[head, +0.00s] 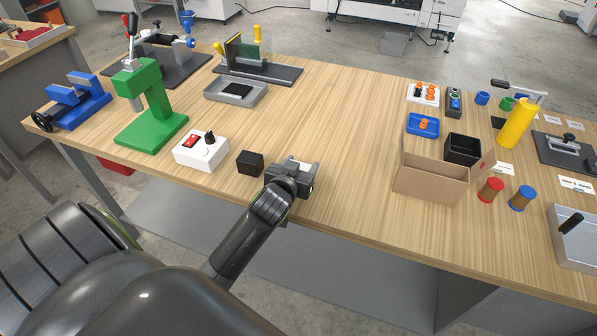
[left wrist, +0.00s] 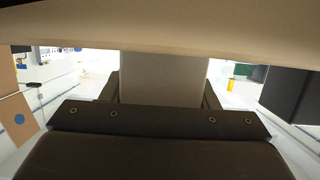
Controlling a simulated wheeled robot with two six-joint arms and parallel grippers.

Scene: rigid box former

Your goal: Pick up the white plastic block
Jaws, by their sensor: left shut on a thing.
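My left gripper (head: 297,176) is at the front edge of the wooden table, just right of a small black cube. In the left wrist view a pale block (left wrist: 163,78), which I take for the white plastic block, fills the space between the two dark fingers, and the gripper is shut on it. In the head view the gripper hides most of the block, so its contact with the table cannot be told. My right gripper is not in view.
The black cube (head: 250,163) and a white switch box (head: 201,152) stand left of the gripper. A green press (head: 150,105) is farther left. An open cardboard box (head: 431,180) and a black bin (head: 462,149) stand to the right. The table's middle is clear.

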